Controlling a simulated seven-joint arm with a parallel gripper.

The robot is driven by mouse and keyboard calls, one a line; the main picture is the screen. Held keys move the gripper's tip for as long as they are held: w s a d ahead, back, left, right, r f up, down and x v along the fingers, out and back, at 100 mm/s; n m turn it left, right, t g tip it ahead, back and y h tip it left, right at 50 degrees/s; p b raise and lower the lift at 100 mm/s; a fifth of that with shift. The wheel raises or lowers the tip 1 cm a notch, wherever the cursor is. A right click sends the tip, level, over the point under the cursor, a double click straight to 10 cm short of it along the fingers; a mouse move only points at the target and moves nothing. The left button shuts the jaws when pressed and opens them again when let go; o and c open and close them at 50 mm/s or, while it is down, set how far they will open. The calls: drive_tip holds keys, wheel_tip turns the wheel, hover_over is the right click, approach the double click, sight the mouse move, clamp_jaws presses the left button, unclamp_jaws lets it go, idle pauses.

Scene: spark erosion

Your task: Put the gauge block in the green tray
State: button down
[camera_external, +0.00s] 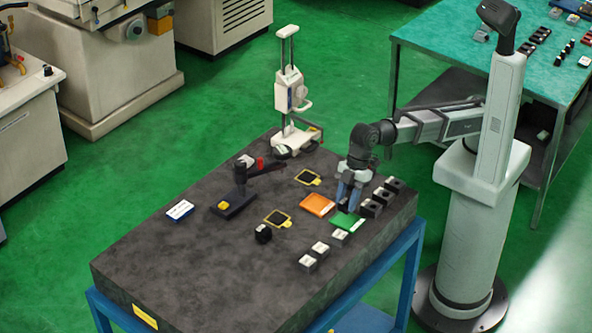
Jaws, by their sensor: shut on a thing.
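The green tray (338,224) lies flat near the right edge of the dark stone table, with a pale strip along its right side. My gripper (346,206) points down just above the back of this tray. It is shut on a small dark thing between the fingertips, taken to be the gauge block; the fingers hide most of it. I cannot tell whether the held block touches the tray.
An orange tray (315,203) lies close left of the green one. Dark blocks (371,208) stand close on the right, and pale-topped blocks (308,263) in front. A height gauge (290,92) stands at the back. The table's front left is clear.

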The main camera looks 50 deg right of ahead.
sight(346, 209)
drive_tip(key=shift+f, duration=2)
drive_tip(key=shift+f, duration=0.15)
drive_tip(key=c, duration=0.7)
unclamp_jaws()
drive_tip(key=shift+r, duration=0.2)
drive_tip(key=v, duration=1.2)
drive_tip(key=shift+w+d+f, duration=0.1)
